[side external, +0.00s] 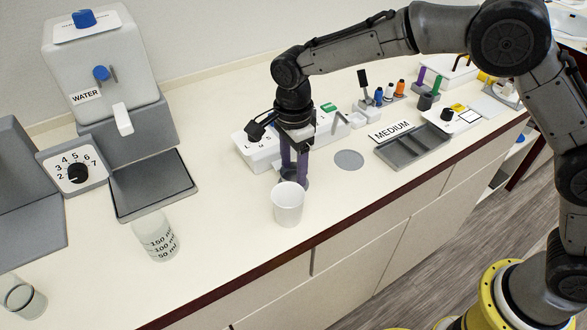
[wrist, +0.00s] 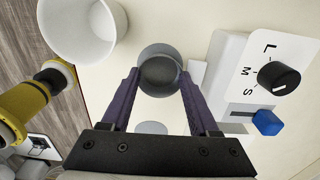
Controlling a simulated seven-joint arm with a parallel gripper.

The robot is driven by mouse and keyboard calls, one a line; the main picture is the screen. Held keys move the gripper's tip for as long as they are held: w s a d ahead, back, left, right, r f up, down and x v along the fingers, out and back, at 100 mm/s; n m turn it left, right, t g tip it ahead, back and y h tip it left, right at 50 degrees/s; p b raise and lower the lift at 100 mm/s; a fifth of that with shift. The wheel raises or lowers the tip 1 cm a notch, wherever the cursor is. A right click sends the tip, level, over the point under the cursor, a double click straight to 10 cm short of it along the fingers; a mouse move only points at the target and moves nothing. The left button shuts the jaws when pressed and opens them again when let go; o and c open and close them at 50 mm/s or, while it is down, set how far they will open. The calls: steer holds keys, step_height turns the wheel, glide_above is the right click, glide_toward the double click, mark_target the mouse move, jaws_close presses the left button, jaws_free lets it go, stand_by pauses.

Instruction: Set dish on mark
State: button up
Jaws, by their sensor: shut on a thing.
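My gripper (side external: 296,176) has its two purple fingers pointing down over the counter, left of the round grey mark (side external: 349,159). In the wrist view my gripper (wrist: 160,82) is shut on a small round grey dish (wrist: 160,73), held between the fingertips. In the side view the dish (side external: 304,183) shows only partly, behind the white cup's rim. I cannot tell whether the dish touches the counter. The mark is a flat grey disc with nothing on it; part of it also shows in the wrist view (wrist: 152,128), between the fingers.
A white cup (side external: 288,206) stands close in front of the dish. A white box with a knob and blue slider (wrist: 268,85) stands beside my gripper. A grey tray (side external: 413,147) lies right of the mark. A beaker (side external: 157,236) and water dispenser (side external: 105,70) are at left.

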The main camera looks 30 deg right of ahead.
mark_target(293, 178)
steer(key=shift+f, duration=0.55)
steer(key=shift+f, duration=0.25)
steer(key=o, duration=1.4)
steer(key=shift+r, duration=0.1)
step_height(293, 178, up, 12)
steer(key=shift+r, duration=0.15)
